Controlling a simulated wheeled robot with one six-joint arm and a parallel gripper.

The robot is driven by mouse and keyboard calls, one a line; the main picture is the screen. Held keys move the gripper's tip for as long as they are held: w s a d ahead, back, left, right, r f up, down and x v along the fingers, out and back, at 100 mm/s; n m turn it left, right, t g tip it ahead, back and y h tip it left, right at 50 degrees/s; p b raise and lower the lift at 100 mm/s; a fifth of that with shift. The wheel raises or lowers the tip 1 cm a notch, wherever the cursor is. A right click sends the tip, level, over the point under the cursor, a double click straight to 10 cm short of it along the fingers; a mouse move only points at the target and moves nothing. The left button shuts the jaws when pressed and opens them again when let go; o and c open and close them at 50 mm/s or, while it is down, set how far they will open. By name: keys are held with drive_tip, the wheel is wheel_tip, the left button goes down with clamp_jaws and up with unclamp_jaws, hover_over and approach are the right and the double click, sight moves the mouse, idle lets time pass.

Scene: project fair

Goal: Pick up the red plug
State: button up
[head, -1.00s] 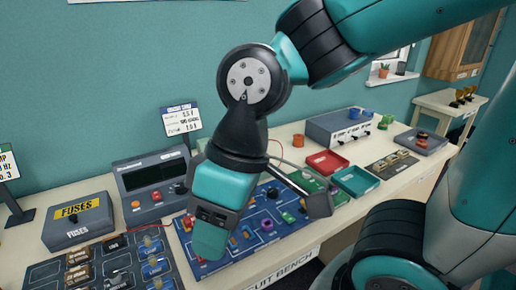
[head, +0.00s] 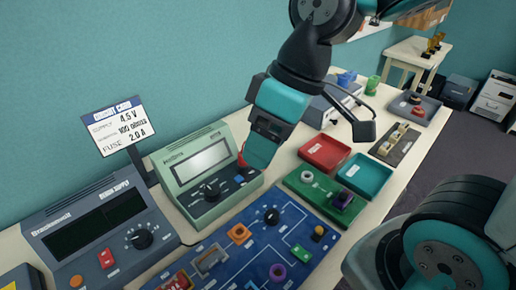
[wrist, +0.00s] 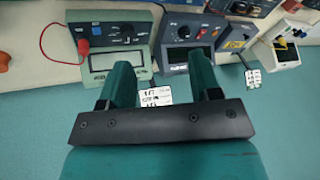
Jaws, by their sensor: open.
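The red plug (wrist: 83,46) stands at the edge of the pale green meter in the wrist view, with a thin red lead looping to the left. In the head view a small part of the red plug (head: 242,160) shows beside my gripper's left finger, which hides the rest. The green meter (head: 181,152) stands at the back of the bench; it also shows in the wrist view (wrist: 137,58). My gripper (head: 311,143) is open and empty above the bench. In the wrist view the plug lies outside the two fingers (wrist: 160,72), left of the left one.
A dark power supply (head: 68,262) and a sign (head: 119,126) stand left of the meter. A blue circuit board (head: 228,265) and a green board (head: 308,206) lie in front. Red (head: 325,141) and teal (head: 381,171) trays are to the right. The wall is close behind.

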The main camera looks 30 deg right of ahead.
drive_tip(key=w+d+f+n+t, duration=0.1)
drive_tip(key=w+d+f, duration=0.15)
drive_tip(key=w, duration=0.25)
drive_tip(key=w+d+f+n+b, duration=0.1)
drive_tip(key=w+d, duration=0.3)
drive_tip(key=w, duration=0.2)
drive_tip(key=w+d+f+n+t, duration=0.1)
drive_tip(key=w+d+f, duration=0.15)
drive_tip(key=w, duration=0.25)
drive_tip(key=shift+h, duration=0.3)
drive_tip(key=p+x, duration=0.1)
drive_tip(key=x, duration=0.9)
drive_tip(key=shift+d+f, duration=0.1)
drive_tip(key=shift+f, duration=0.15)
drive_tip(key=shift+w+a+p+x, duration=0.15)
drive_tip(key=shift+p+x, duration=0.35)
drive_tip(key=shift+x, duration=0.9)
drive_tip(key=shift+w+a+p+x, duration=0.15)
drive_tip(key=shift+p+x, duration=0.35)
drive_tip(key=shift+x, duration=0.95)
drive_tip(key=shift+s+r, duration=0.1)
drive_tip(key=shift+r, duration=0.05)
drive_tip(key=c, duration=1)
drive_tip(key=shift+r, duration=0.1)
